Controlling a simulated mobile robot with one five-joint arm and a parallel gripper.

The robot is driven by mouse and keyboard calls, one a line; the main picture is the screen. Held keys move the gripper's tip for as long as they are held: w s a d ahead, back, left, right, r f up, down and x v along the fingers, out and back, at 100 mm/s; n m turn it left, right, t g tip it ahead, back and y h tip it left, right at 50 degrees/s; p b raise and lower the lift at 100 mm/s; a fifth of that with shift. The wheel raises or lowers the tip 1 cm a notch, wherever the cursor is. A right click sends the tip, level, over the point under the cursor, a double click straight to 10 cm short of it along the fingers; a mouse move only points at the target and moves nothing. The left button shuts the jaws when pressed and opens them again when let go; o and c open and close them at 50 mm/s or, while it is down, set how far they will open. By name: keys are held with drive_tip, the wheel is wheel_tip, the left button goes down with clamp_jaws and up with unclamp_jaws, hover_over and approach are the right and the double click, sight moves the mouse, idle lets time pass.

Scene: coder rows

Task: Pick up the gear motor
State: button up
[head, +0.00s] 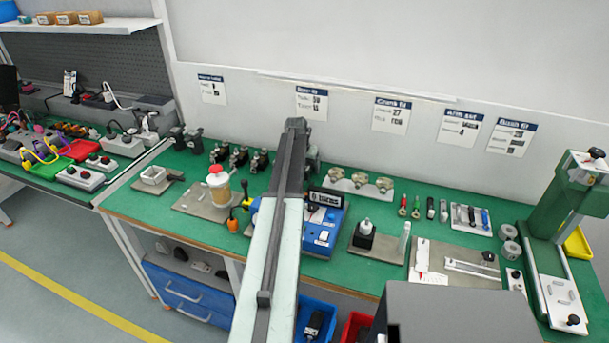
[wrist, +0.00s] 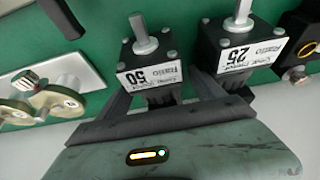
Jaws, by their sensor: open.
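Two gear motors stand side by side in the wrist view, dark square bodies with grey metal shafts and white labels that read upside down. The one marked 50 (wrist: 150,62) is left of centre, and the one marked 25 (wrist: 238,45) is to its right. My gripper (wrist: 160,88) is open, with its dark fingers reaching up from the bottom. The motor marked 50 lies between the fingers in the picture; I cannot tell whether they touch it. In the head view my arm hides most of this spot.
A pale rack with brass-coloured discs (wrist: 56,98) is on the left in the wrist view. A dark block with an orange ring (wrist: 302,45) is close on the right. In the head view a blue bench device (head: 322,230) stands on the green bench (head: 150,205) near my arm. The wall is close behind.

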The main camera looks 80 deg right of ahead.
drive_tip(key=shift+r, duration=0.1)
drive_tip(key=c, duration=1.5)
drive_tip(key=shift+r, duration=0.1)
wheel_tip(320, 180, up, 4)
drive_tip(key=p, duration=0.4)
drive_tip(key=w+a, duration=0.1)
drive_tip(key=a, duration=0.4)
drive_tip(key=w+a, duration=0.1)
drive_tip(key=a, duration=0.4)
drive_tip(key=w+a+r+p, duration=0.1)
drive_tip(key=a, duration=0.4)
drive_tip(key=shift+w+a, duration=0.3)
drive_tip(key=shift+w, duration=0.1)
